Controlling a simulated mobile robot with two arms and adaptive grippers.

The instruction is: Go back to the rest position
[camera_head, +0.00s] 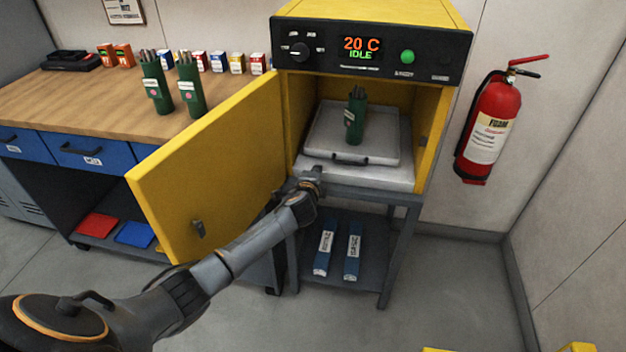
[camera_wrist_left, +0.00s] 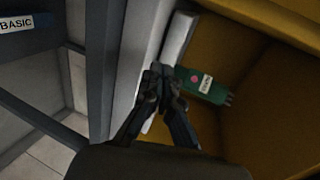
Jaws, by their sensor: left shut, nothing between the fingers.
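My left gripper (camera_head: 312,177) is shut and empty at the front edge of the open yellow oven (camera_head: 432,140), just below the tray handle. In the left wrist view its fingers (camera_wrist_left: 163,72) are together in front of the tray edge. A green rod canister (camera_head: 354,122) stands on the grey tray (camera_head: 378,150) inside the oven; it also shows in the left wrist view (camera_wrist_left: 206,85). The oven door (camera_head: 215,165) is swung open to the left, with my left arm passing in front of its lower part. My right gripper is not in view.
Two green canisters (camera_head: 157,88) (camera_head: 190,84) stand on the wooden workbench (camera_head: 60,95) at left, with small boxes behind. Blue packs (camera_head: 325,248) lie on the shelf under the oven. A red fire extinguisher (camera_head: 490,125) hangs at right. The floor at front right (camera_head: 450,290) is mostly clear.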

